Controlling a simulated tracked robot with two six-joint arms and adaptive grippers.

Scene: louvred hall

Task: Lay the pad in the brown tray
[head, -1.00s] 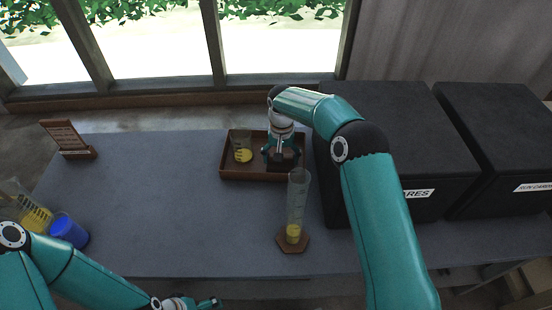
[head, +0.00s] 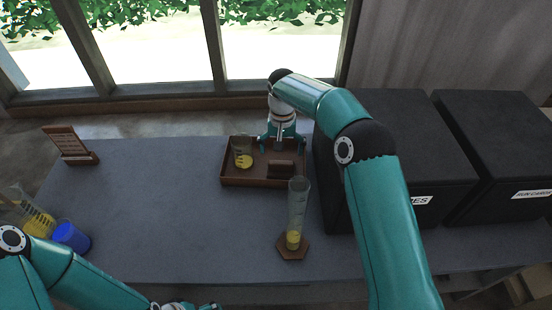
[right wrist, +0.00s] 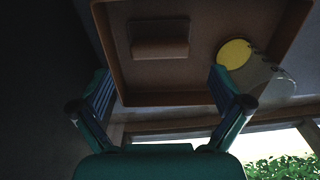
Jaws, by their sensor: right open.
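The brown tray (head: 232,180) stands at the back of the grey table. A small brown block, which looks like the pad (head: 281,170), rests inside its right half. It also shows in the right wrist view (right wrist: 160,40), on the tray floor. My right gripper (head: 282,146) is open and empty above the tray's back right part, apart from the pad. Its two spread fingers show in the right wrist view (right wrist: 160,85). My left gripper (head: 190,306) is at the bottom edge, partly cut off, and its jaws are unclear.
A beaker of yellow liquid (head: 243,153) stands in the tray's left half. A measuring cylinder (head: 298,210) stands in front of the tray. Black boxes (head: 400,150) are at the right. The table's middle left is clear.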

